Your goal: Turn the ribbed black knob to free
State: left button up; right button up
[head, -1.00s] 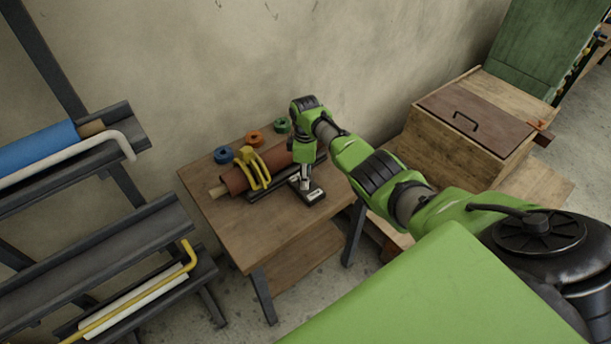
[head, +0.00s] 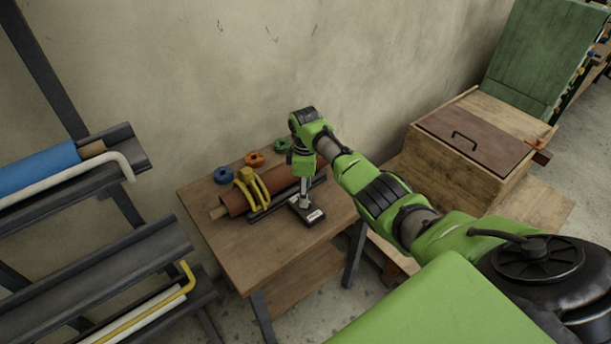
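A wooden table (head: 235,242) stands against the wall. On it a reddish-brown roll (head: 278,182) lies in a dark cradle, with a yellow curved clamp (head: 252,188) over its left part. A small black block (head: 309,212) with white labels sits in front of the roll's right part. My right arm comes in from the right and bends down over this block. My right gripper (head: 304,190) points down just above or at the block; its fingers are too small to read. I cannot make out the ribbed black knob; it may be hidden at the gripper. My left gripper is out of view.
A rack (head: 110,250) with a blue roll (head: 38,170) stands at left. A wooden chest (head: 460,165) stands at right. The table's front left is clear.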

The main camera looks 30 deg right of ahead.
notch_tip(320, 180, up, 9)
jog(key=shift+f, duration=0.1)
dwell(0.6)
